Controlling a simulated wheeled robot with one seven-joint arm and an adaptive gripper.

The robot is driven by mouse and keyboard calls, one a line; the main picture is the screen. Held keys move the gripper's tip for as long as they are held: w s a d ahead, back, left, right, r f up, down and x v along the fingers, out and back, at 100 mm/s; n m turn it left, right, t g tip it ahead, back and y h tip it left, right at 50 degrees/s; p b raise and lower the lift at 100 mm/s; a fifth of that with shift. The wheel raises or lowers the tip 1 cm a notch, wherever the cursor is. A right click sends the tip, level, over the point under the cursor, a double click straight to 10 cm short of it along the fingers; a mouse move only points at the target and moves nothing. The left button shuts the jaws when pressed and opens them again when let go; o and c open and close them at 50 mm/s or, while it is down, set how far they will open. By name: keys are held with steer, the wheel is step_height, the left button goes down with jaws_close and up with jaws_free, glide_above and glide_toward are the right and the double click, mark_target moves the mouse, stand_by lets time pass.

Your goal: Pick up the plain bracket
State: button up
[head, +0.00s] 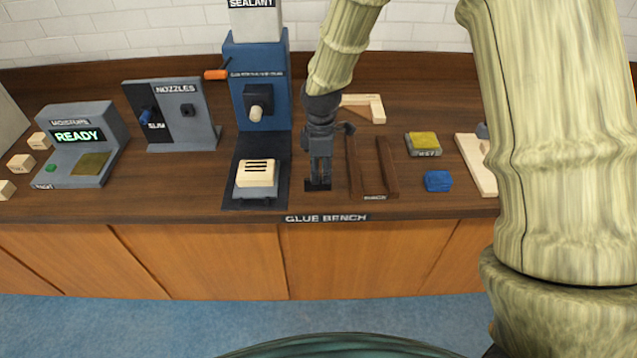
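A pale, plain wooden L-shaped piece (377,110), which looks like the plain bracket, lies on the bench behind and to the right of my gripper. Part of it is hidden behind my arm and gripper. My gripper (318,178) points down, low over the bench, left of two dark wooden strips. It is apart from the L-shaped piece in the picture. Its fingers are small and dark here, so I cannot tell whether they are open or shut. I see no bracket between them.
Two dark strips (387,166) stand right of the gripper. Further right are a yellow-topped block (423,144), a blue cloth-like item (438,181) and a pale board (473,160). Left are the blue sealant press (258,60), nozzle stand (185,128) and moisture meter (80,140) reading READY.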

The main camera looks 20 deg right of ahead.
mark_target(321, 190)
steer(key=shift+f+p, duration=1.25)
steer(key=shift+f, duration=1.35)
jaws_close()
